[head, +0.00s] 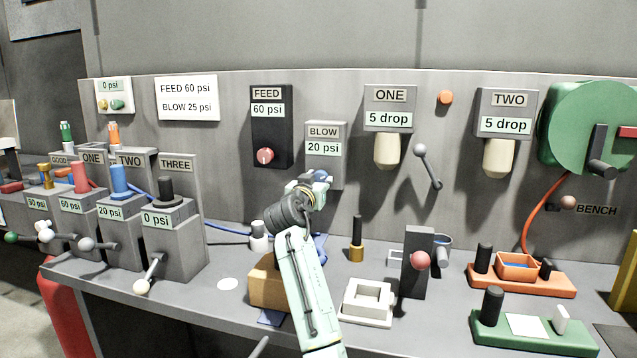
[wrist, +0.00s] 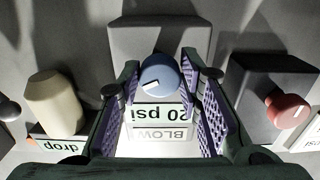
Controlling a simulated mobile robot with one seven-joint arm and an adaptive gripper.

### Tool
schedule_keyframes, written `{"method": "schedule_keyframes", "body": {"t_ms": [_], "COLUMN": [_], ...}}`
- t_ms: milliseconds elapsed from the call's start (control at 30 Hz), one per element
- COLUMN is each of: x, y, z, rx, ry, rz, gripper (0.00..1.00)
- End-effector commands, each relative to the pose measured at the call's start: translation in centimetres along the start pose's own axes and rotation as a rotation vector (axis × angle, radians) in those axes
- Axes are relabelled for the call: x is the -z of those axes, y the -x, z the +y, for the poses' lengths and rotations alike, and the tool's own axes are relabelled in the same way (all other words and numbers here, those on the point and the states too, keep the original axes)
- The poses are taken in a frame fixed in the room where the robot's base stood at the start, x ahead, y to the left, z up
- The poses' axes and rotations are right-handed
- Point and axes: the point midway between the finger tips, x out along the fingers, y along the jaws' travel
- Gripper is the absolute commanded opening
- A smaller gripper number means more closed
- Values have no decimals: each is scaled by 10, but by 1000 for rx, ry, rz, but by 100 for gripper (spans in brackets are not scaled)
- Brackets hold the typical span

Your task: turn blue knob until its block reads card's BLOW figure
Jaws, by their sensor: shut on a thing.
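The white card (head: 187,98) on the back panel reads FEED 60 psi and BLOW 25 psi. The grey BLOW block (head: 325,132) reads 20 psi. Its blue knob (head: 320,174) is low on the block, mostly hidden by my gripper (head: 314,184) in the head view. In the wrist view the blue knob (wrist: 160,78) sits between the two purple finger pads of my gripper (wrist: 162,86), with a white pointer mark on its face. My gripper is shut on the knob. The 20 psi label (wrist: 158,113) shows upside down there.
The black FEED block (head: 267,97) with a red knob (head: 265,156) reads 60 psi, just left. Several grey valve boxes, a brown box (head: 268,285) and small fixtures crowd the bench below.

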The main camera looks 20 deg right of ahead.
Motion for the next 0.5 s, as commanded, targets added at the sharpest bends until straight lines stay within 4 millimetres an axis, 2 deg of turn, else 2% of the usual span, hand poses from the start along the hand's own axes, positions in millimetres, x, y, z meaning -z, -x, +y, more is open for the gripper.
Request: {"method": "schedule_keyframes", "body": {"t_ms": [267,500], "x": [0,-3], "y": [0,0], "z": [0,-3], "rx": [0,3], "ry": [0,-73], "rz": [0,0], "gripper": [5,4]}}
